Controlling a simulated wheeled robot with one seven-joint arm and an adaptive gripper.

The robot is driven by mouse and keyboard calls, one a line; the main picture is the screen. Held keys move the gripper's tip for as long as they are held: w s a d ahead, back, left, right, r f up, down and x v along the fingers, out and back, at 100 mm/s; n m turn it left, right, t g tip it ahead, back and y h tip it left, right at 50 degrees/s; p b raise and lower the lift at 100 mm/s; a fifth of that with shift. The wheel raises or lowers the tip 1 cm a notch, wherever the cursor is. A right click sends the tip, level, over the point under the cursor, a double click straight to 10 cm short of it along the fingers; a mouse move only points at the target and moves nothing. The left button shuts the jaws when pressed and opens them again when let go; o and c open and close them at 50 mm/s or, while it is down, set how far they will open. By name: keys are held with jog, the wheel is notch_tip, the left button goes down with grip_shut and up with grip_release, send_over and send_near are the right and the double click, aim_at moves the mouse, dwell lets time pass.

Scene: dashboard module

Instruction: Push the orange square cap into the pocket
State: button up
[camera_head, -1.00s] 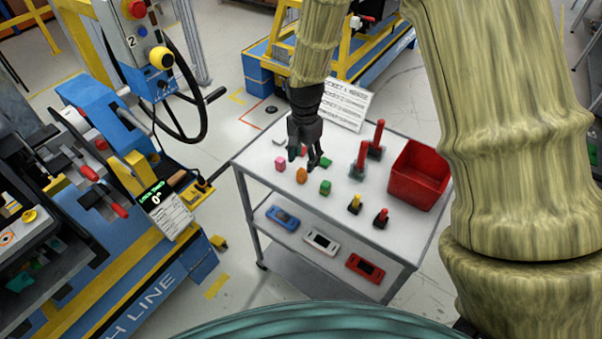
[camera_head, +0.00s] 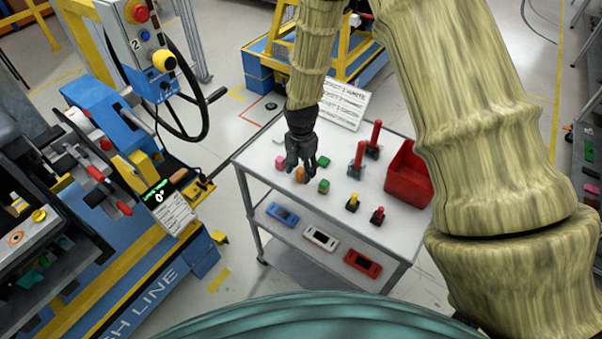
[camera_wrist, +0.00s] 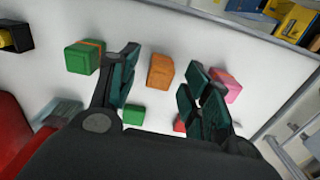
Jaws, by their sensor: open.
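The orange cap (camera_wrist: 160,72) stands on the cart top between my open fingers in the wrist view, apart from both of them. It also shows in the head view (camera_head: 300,175), partly hidden behind my fingers. My gripper (camera_head: 301,168) points down over the cap, open and empty; it also shows in the wrist view (camera_wrist: 160,95). The dashboard module with its pocket cannot be clearly made out in these frames.
On the cart top (camera_head: 265,150) are a pink block (camera_head: 281,162), green blocks (camera_head: 323,186), red-handled tools (camera_head: 373,138), small yellow and red knobs, and a red bin (camera_head: 408,178). The lower shelf holds blue, white and red devices (camera_head: 321,238). The crash-line machine (camera_head: 110,230) stands left.

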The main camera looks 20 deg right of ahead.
jog(key=shift+c, duration=0.4)
jog(key=c, duration=0.8)
jog(key=shift+r, duration=0.2)
